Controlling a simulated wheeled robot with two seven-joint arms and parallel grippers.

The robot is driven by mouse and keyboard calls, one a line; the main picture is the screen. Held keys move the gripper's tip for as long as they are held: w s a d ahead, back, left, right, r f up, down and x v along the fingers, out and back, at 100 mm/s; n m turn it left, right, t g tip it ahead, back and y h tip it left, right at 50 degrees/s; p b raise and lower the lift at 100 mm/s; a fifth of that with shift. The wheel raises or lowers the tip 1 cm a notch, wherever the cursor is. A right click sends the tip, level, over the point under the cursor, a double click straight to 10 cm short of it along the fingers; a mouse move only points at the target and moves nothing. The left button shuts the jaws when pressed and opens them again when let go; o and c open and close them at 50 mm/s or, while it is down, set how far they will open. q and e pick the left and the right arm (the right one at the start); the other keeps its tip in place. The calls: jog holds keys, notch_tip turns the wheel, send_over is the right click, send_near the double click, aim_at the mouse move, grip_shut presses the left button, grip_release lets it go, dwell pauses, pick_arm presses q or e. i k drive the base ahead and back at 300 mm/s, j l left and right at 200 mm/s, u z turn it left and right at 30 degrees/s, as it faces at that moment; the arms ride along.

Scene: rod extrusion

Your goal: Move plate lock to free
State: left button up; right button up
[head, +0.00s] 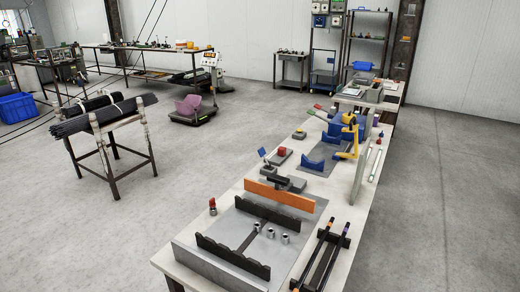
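No part labelled as a plate lock can be read, so I cannot tell which one it is or its position. A grey metal plate (228,228) lies on the near end of the long table. A small upright part with a red top (212,206) stands at its left edge. Farther back are a small blue flag-shaped piece on a stem (263,153) and a red block (282,152) on a dark base. Neither of my grippers is in view.
The plate carries dark notched bars (232,256), an orange bar (280,195) and several small metal cylinders (285,239). Dark rods (323,254) lie at right. Blue cradles (313,165) and a yellow clamp (350,145) stand farther back. A rod rack (104,118) stands left; floor between is clear.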

aim_at(262, 152)
jog(key=i+j+z, duration=0.1)
jog(key=i+j, duration=0.15)
jog(key=j, duration=0.35)
jog(key=i+j, duration=0.2)
jog(key=j, duration=0.45)
jog(key=i+j+z, duration=0.15)
jog(key=j, duration=0.45)
jog(key=i+j, duration=0.3)
jog(key=j, duration=0.35)
jog(key=i+j+z, duration=0.15)
jog(key=j, duration=0.5)
jog(key=i+j, duration=0.2)
jog(key=j, duration=0.45)
jog(key=i+j+z, duration=0.15)
jog(key=j, duration=0.55)
jog(key=i+j, duration=0.1)
jog(key=j, duration=0.55)
jog(key=i+z, duration=0.05)
